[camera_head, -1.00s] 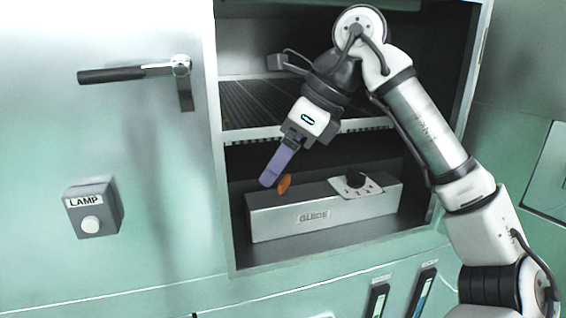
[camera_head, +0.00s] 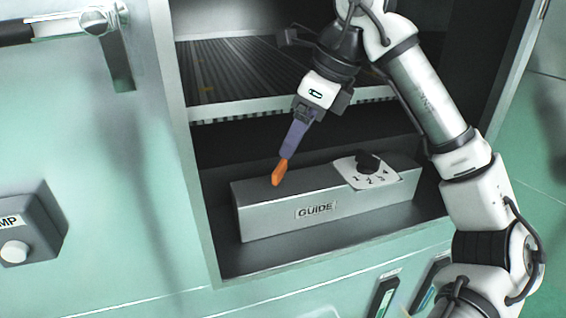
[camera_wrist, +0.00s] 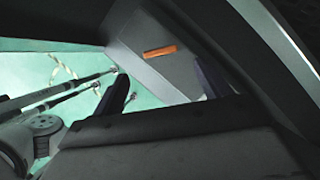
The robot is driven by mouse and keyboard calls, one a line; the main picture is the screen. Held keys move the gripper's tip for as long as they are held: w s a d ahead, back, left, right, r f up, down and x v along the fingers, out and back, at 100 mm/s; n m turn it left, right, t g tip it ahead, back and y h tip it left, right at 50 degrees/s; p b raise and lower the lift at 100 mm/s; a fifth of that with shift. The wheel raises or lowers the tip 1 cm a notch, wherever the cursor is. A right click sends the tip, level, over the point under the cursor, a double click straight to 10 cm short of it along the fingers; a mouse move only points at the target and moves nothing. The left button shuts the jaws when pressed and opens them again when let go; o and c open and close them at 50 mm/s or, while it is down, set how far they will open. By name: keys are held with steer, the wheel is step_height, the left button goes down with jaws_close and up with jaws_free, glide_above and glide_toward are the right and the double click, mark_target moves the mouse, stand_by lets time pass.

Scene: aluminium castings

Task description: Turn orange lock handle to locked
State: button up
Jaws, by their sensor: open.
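The orange lock handle (camera_head: 279,174) is a small flat lever on the left part of the top of a grey box labelled GUIDE (camera_head: 268,222). It also shows in the wrist view (camera_wrist: 159,51) as a short orange bar on a grey face. My gripper (camera_head: 288,152) points down at the handle from above, with its purple finger ending just at the handle's upper end in the picture. In the wrist view, my gripper (camera_wrist: 163,86) is open, with a dark finger on each side and the handle beyond them. I cannot tell whether a finger touches the handle.
The box stands inside an open cabinet compartment under a ribbed shelf (camera_head: 250,80). A white dial plate (camera_head: 378,179) with a black knob (camera_head: 368,161) sits on the box's right part. The cabinet's left edge frame (camera_head: 178,150) borders the opening.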

mark_target(282, 166)
steer(key=x, duration=0.8)
steer(key=shift+c, duration=0.3)
steer(key=shift+d, duration=0.1)
steer(key=c, duration=0.9)
